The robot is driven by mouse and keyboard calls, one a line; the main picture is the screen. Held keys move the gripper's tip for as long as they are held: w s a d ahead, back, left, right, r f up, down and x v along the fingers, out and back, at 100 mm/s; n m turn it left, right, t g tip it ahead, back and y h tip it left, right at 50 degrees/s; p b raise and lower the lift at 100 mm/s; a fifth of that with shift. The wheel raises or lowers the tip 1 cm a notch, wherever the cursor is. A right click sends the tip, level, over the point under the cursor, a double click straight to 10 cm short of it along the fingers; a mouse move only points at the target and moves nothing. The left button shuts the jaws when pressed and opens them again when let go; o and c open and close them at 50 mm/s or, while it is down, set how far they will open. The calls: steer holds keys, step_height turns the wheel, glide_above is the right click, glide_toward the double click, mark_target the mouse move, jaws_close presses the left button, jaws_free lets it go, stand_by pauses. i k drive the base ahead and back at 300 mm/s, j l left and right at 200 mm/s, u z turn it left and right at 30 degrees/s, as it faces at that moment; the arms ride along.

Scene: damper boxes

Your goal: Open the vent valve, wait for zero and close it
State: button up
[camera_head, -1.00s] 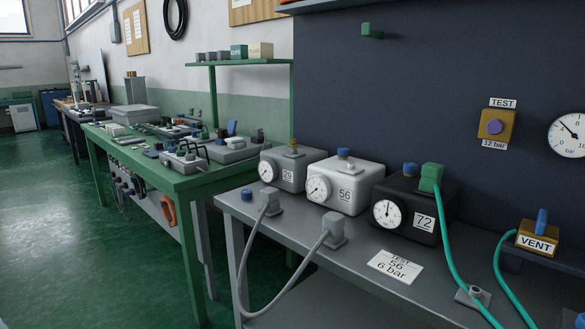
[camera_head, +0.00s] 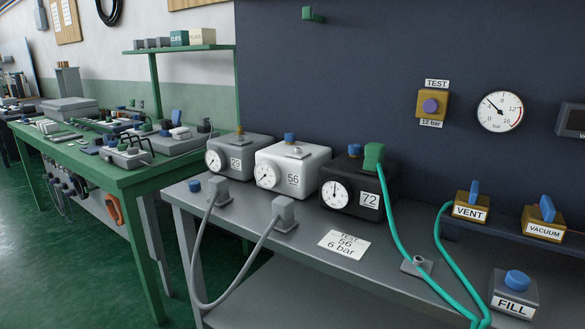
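The vent valve is a brass-coloured block labelled VENT (camera_head: 471,208) with an upright blue lever, on a ledge at the right of the head view. A green hose runs down from its left side. The large wall gauge (camera_head: 500,112) has a white face marked in bar, and its needle points to the upper left, off zero as far as I can tell. The black box 72 (camera_head: 352,190) has a green connector (camera_head: 374,157) and hose on top, and a small dial on its front. My gripper is not in view.
A VACUUM valve (camera_head: 543,220) with a tilted blue lever stands right of VENT. A FILL block (camera_head: 514,294) with a blue knob sits below. White box 56 (camera_head: 292,167), grey box 29 (camera_head: 239,155) and a TEST 56, 6 bar card (camera_head: 344,244) are on the grey bench.

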mark_target(474, 193)
steer(key=l+z, duration=0.45)
steer(key=i+l+z, duration=0.25)
steer(key=i+l, duration=0.2)
steer(key=i, duration=0.25)
